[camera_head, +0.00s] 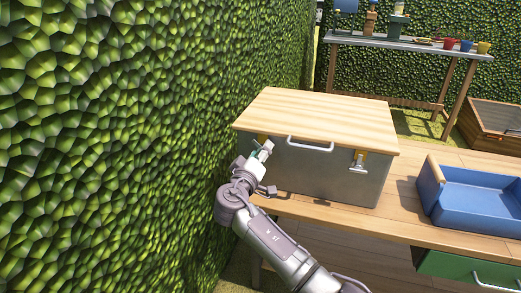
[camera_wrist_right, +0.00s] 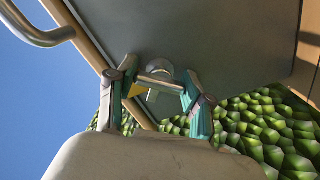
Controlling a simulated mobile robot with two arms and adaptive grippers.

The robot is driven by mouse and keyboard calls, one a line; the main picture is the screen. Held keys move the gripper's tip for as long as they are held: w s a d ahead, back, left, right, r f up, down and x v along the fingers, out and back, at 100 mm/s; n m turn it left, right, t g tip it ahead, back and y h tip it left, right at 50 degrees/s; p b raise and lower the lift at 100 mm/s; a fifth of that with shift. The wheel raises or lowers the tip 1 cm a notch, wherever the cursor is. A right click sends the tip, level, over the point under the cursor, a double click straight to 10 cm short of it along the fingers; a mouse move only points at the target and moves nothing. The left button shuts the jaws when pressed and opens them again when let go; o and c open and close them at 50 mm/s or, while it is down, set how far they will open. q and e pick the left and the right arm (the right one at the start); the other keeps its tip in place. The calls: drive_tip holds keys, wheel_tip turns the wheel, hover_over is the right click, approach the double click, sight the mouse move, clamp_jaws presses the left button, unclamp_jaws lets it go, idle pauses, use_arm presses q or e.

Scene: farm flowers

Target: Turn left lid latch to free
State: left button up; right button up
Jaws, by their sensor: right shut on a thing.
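A grey metal box (camera_head: 325,172) with a wooden lid (camera_head: 320,117) stands on the wooden table. The left lid latch, a small metal piece with a yellow part beside it, is at the box's front left; it shows in the right wrist view (camera_wrist_right: 159,73). My right gripper (camera_head: 263,152) is at this latch, and in the wrist view its two fingers (camera_wrist_right: 156,84) are on either side of the latch, shut on it. In the head view the gripper hides most of the latch. The right lid latch (camera_head: 358,161) hangs at the front right. My left gripper is not in view.
A metal handle (camera_head: 310,146) sits on the front between the latches. A blue tray (camera_head: 478,200) stands right of the box, and a green drawer (camera_head: 470,268) is below the tabletop. A hedge (camera_head: 120,140) rises close on the left of my right arm.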

drive_tip(key=shift+n, duration=0.5)
drive_tip(key=n+p, duration=0.1)
drive_tip(key=n, duration=0.1)
drive_tip(key=shift+n+p, duration=0.4)
drive_tip(key=shift+n, duration=0.4)
drive_tip(key=n+p, duration=0.2)
drive_tip(key=n, duration=0.1)
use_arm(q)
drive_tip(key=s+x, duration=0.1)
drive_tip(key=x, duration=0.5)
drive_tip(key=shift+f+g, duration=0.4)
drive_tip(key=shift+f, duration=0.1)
use_arm(e)
drive_tip(key=shift+f+n, duration=0.1)
drive_tip(key=shift+n, duration=0.4)
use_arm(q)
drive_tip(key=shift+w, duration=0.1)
use_arm(e)
drive_tip(key=o, duration=1.2)
